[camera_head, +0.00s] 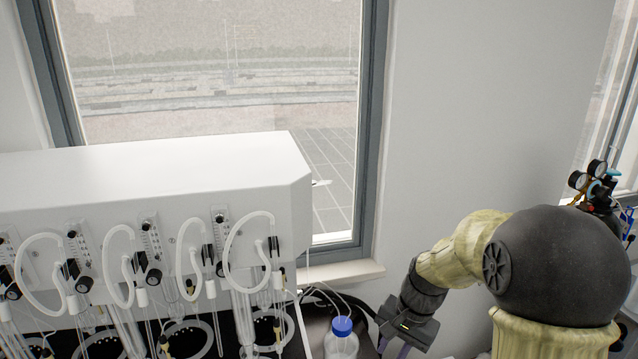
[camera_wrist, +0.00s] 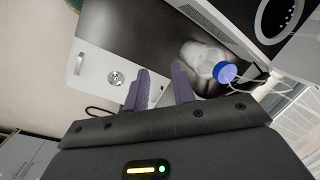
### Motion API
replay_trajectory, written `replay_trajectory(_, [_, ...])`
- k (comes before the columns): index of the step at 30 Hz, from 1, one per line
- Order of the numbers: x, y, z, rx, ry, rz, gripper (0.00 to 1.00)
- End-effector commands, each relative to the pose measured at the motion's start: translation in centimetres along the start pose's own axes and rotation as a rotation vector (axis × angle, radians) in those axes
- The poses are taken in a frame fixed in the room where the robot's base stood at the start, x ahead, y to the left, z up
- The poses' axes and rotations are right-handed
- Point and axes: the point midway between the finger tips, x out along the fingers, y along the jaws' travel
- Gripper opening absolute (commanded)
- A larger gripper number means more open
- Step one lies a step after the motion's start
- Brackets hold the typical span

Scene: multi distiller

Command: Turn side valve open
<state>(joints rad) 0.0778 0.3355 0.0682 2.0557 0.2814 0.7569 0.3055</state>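The white multi distiller (camera_head: 150,185) fills the left of the head view, with glass tubes and several black knobs on its front. A small pale part (camera_head: 321,183) juts from its right side; it may be the side valve, but it is too small to tell. My gripper (camera_wrist: 160,84) shows two purple fingers spread apart with nothing between them in the wrist view. In the head view it hangs low, right of the distiller and the blue-capped bottle, with its fingertips cut off by the lower edge.
The clear bottle with a blue cap (camera_head: 342,327) stands beside the distiller; it also shows in the wrist view (camera_wrist: 205,59). Cables (camera_head: 322,297) run behind it. A white panel with a round metal fitting (camera_wrist: 116,78) lies left of my fingers. Gauges (camera_head: 588,174) stand far right.

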Motion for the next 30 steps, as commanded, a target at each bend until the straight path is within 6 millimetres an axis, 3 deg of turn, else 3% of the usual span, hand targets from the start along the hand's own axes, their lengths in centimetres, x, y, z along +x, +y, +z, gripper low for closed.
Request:
replay_trajectory(1, [-1.6,-1.8,-1.2,0.067,-0.046,-0.026,0.25])
replay_trajectory(9, [-6.0,-10.1,-5.9,0.395,-0.335,-0.173,0.25])
replay_trajectory(18, [-12.4,-16.6,-10.6,0.639,-0.721,-0.322,0.25])
replay_trajectory(24, [-17.6,-17.9,-13.5,0.715,-0.992,-0.398,0.25])
replay_trajectory(30, [-22.2,-16.4,-15.7,0.714,-1.228,-0.447,0.25])
